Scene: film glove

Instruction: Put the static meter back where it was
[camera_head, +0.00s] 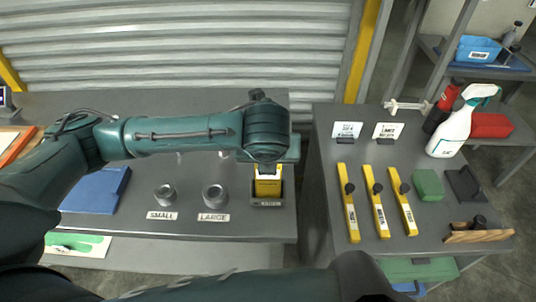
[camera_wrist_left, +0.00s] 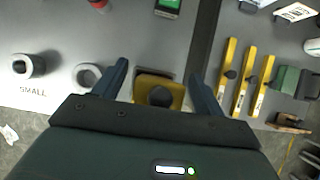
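A yellow block-shaped device, which I take to be the static meter (camera_head: 267,187), sits upright in a dark labelled holder (camera_head: 268,202) at the right front of the grey left table. My left gripper (camera_head: 268,160) is directly above it, and my arm hides its upper part in the head view. In the left wrist view, the yellow device (camera_wrist_left: 176,92) with a round black knob shows between the two fingers of my left gripper (camera_wrist_left: 160,70). The fingers are spread, with a gap on each side. My right gripper is not in view.
Two grey ring-shaped pieces (camera_head: 214,195) stand left of the holder by the SMALL and LARGE labels. A blue pad (camera_head: 97,190) lies farther left. The right table, across a gap, carries yellow bars (camera_head: 376,202), a green block (camera_head: 428,185) and a spray bottle (camera_head: 452,133).

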